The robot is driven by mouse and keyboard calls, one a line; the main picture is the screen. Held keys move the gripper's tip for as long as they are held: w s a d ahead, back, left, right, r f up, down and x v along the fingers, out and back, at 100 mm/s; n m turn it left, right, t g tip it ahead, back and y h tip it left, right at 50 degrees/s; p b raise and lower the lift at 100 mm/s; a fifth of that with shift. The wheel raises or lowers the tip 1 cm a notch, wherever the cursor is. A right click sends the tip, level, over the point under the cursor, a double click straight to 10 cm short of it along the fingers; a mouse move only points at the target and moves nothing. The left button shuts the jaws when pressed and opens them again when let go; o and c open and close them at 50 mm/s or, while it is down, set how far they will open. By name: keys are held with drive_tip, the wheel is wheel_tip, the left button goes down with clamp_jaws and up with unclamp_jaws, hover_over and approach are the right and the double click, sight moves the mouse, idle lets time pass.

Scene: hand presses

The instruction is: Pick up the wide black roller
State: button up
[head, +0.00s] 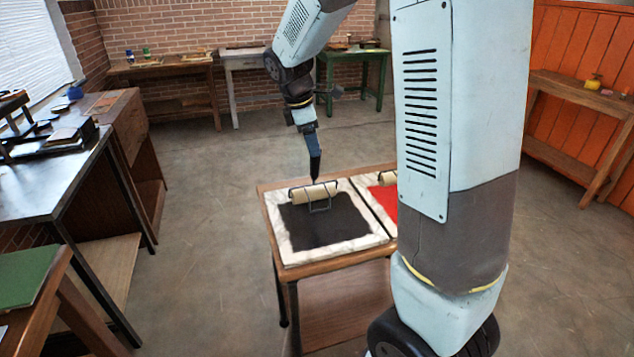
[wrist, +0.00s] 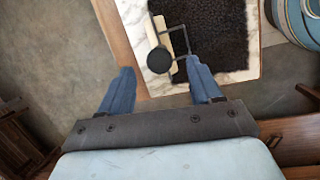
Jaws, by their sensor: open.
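A roller with a wide cream cylinder and wire frame (head: 315,194) lies at the far edge of the black ink patch on a pale marble slab (head: 282,247). In the wrist view the roller's cream cylinder (wrist: 157,28) and a round black end, apparently its handle seen end-on, show just beyond my fingertips. My gripper (head: 315,178) points down right over the roller in the head view. Its two blue fingers (wrist: 161,70) are apart in the wrist view, with nothing clasped between them. The black end lies roughly in line with the gap; its height relative to the fingertips is unclear.
A second slab with red ink (head: 384,197) and another roller (head: 388,177) sit to the right, partly hidden by my arm. Both slabs rest on a wooden table (head: 265,188). Benches stand at left and along the walls. Open floor surrounds the table.

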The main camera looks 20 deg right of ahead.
sight(317, 161)
drive_tip(key=shift+x, duration=3.8)
drive_tip(key=c, duration=1)
